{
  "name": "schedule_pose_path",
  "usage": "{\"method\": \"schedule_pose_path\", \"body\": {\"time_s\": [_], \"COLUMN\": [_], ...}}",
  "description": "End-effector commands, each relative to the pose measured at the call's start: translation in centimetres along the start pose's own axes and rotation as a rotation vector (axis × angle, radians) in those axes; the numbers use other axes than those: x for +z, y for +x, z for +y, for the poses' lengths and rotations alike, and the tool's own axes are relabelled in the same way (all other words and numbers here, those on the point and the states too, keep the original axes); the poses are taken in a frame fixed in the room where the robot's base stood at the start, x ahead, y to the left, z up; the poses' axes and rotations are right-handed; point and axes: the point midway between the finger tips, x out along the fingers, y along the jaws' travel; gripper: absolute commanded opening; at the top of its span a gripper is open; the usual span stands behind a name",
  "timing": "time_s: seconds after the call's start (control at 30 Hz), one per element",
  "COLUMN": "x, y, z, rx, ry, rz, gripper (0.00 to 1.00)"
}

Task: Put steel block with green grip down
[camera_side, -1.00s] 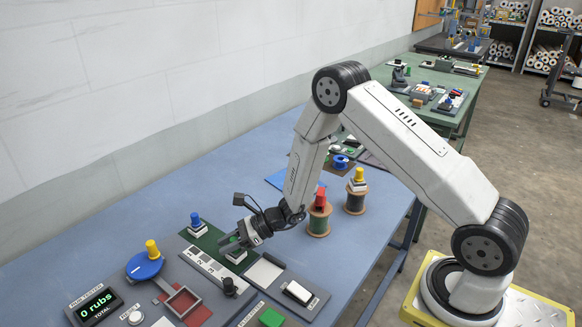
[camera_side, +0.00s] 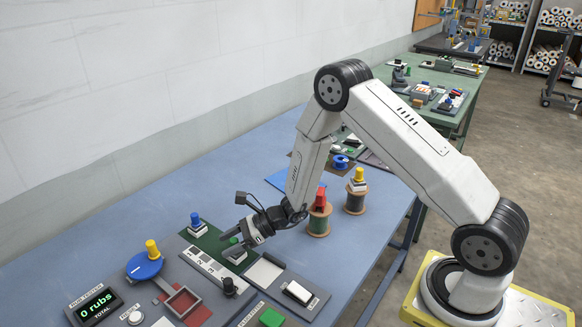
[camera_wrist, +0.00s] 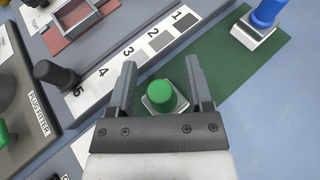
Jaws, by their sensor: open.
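The steel block with green grip (camera_wrist: 163,97) stands upright between the fingers of my gripper (camera_wrist: 161,85) in the wrist view, with gaps visible at both sides of the green knob. My gripper is open around it. In the side view the green grip (camera_side: 234,241) shows beside my gripper (camera_side: 240,243), and the steel base is partly hidden by the fingers. The block is at the edge of a dark green mat (camera_wrist: 217,77), close to a numbered grey scale strip (camera_wrist: 128,61).
A steel block with blue grip (camera_side: 196,222) stands on the same mat. A black knob (camera_side: 229,286), a red-framed tray (camera_side: 181,301) and a rub tester display (camera_side: 97,303) are near. Spools (camera_side: 319,219) stand behind to the right.

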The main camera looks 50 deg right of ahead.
Motion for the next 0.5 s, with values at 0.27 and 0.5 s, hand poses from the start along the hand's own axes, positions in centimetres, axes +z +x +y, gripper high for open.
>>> {"method": "schedule_pose_path", "body": {"time_s": [0.27, 0.5], "x": [0.0, 2.1], "y": [-3.7, -5.3], "z": [-0.1, 0.0], "rx": [-0.004, -0.001], "ry": [0.001, -0.003], "rz": [0.0, -0.001], "gripper": [0.65, 0.65]}}
